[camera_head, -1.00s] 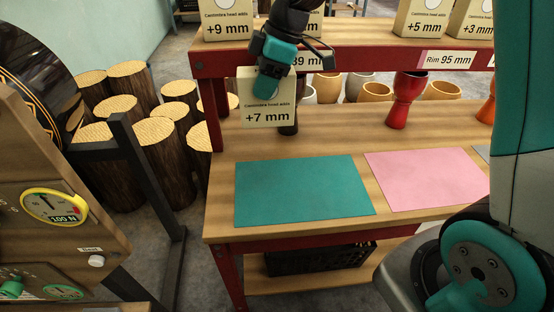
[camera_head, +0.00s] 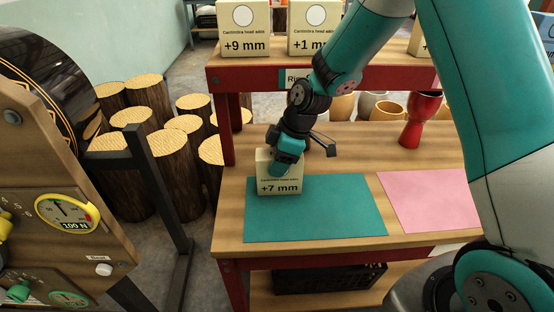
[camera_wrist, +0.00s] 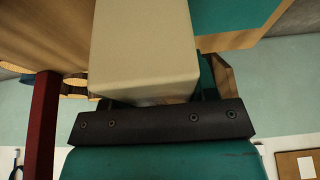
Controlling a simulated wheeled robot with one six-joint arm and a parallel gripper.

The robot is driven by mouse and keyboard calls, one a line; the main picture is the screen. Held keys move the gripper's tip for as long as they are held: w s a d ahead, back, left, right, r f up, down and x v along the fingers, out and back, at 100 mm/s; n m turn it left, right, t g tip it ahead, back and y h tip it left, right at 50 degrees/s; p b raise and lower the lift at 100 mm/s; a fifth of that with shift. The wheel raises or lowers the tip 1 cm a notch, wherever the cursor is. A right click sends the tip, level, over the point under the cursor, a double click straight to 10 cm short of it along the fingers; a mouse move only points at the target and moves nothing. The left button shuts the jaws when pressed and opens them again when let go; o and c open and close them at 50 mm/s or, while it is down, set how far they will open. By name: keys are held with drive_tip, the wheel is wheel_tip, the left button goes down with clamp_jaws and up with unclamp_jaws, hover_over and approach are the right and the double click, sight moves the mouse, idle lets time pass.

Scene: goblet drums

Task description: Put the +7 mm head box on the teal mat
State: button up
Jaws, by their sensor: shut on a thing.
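The +7 mm head box (camera_head: 279,186) is cream with black print and stands upright at the back left part of the teal mat (camera_head: 318,215). Its lower edge overlaps the mat in the head view; I cannot tell whether it touches the mat or hangs just above it. My gripper (camera_head: 284,162) is shut on the box from above and behind. In the wrist view the box (camera_wrist: 145,50) fills the middle in front of the dark gripper bar (camera_wrist: 160,122), and the mat (camera_wrist: 232,14) shows at upper right. The fingertips are mostly hidden.
A pink mat (camera_head: 428,198) lies to the right. A red goblet drum (camera_head: 420,120) stands behind it. The +9 mm box (camera_head: 243,28) and +1 mm box (camera_head: 312,28) stand on the red-edged shelf above. My arm crosses the right side.

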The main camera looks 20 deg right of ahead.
drive_tip(key=shift+f, duration=0.15)
drive_tip(key=o, duration=1)
drive_tip(key=shift+r, duration=0.2)
